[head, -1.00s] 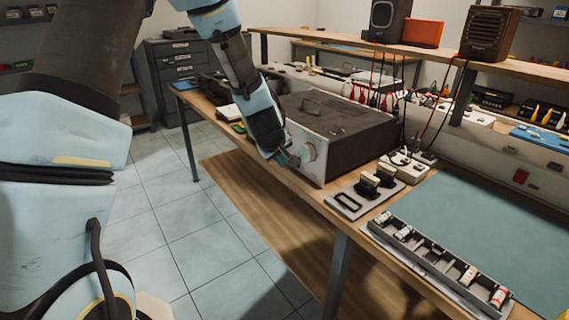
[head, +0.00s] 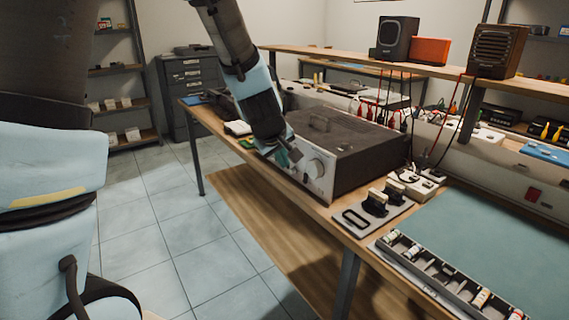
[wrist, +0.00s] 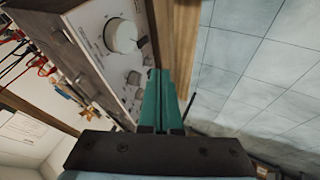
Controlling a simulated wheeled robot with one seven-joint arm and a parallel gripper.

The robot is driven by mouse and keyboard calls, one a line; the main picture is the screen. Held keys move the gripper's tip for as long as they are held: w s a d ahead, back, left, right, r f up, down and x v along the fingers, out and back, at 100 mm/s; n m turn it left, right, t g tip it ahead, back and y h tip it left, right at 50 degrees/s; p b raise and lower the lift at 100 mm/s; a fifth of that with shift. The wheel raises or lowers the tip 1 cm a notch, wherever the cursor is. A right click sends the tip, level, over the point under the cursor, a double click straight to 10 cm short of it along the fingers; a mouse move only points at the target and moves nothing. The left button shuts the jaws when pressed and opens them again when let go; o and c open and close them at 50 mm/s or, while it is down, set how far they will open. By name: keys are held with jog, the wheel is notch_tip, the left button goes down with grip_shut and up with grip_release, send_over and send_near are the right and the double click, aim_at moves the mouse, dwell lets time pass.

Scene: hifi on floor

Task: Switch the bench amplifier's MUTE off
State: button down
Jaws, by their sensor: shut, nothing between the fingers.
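The bench amplifier (head: 345,150) is a dark box with a silver front panel, standing on the wooden bench. Its panel also shows in the wrist view (wrist: 97,22), with a large white knob (wrist: 121,35) and smaller controls (wrist: 134,78) below it. The large knob also shows in the head view (head: 316,168). My gripper (head: 287,157) is in front of the panel, left of the large knob. In the wrist view its teal fingers (wrist: 160,85) are together and empty, close beside the smaller controls; I cannot tell whether they touch. I cannot make out the MUTE control or its setting.
A plate with dark-handled pieces (head: 373,207) and a tray of small cylinders (head: 440,275) lie on the bench to the right. White sockets (head: 415,183) stand behind. Red and black leads hang behind the amplifier. The floor (head: 170,220) in front is clear.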

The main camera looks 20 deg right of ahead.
jog(key=shift+f, duration=0.1)
jog(key=b, duration=0.2)
jog(key=f+b, duration=0.1)
jog(key=b, duration=0.1)
jog(key=shift+s+d+f, duration=0.1)
jog(key=shift+s+f, duration=0.05)
jog(key=shift+f, duration=0.1)
jog(key=shift+a+r+y+b, duration=0.1)
jog(key=shift+a+y+b, duration=0.2)
jog(key=shift+b, duration=0.15)
jog(key=shift+d, duration=0.1)
